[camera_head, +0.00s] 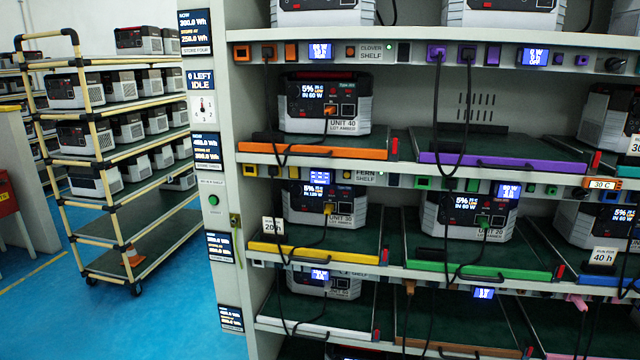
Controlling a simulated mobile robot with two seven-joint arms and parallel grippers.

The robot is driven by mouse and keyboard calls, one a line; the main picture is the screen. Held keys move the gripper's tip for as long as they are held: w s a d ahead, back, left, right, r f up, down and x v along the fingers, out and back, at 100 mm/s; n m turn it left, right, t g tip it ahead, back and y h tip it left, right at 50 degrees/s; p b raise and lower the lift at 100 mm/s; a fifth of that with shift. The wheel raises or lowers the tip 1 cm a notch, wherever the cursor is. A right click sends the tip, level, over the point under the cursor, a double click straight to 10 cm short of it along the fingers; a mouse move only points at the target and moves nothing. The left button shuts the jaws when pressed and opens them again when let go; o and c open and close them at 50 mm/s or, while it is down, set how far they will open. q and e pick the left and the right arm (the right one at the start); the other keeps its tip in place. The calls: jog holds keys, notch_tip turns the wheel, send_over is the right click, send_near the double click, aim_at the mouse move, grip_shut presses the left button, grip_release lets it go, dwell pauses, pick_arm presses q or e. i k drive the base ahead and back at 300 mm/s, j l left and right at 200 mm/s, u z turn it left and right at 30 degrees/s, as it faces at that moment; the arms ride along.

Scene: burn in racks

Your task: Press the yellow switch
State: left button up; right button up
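A rail labelled Fern Shelf (368,178) runs across the rack above its middle tier. At its left end are yellow sockets (250,170), then a small lit display (320,177). A small yellowish part beside the display may be the yellow switch (345,177); it is too small to tell its position. Below the rail, a power unit marked Unit 30 (300,212) stands on a tray with a yellow front edge (312,253). A yellow plug (328,208) sits in its front. Neither of my grippers is in view.
Orange (320,149), purple (500,162) and green (478,272) tray edges front other bays. Black cables hang before the shelves. A green button (213,200) is on the rack's left post. A wheeled cart (135,225) stands left, with clear blue floor between.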

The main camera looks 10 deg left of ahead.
aim_at(294, 170)
jog(key=i+l+z, duration=0.15)
jog(key=z, duration=0.35)
jog(key=i+z, duration=0.35)
jog(key=z, duration=0.15)
jog(key=i+z, duration=0.25)
jog(key=z, duration=0.25)
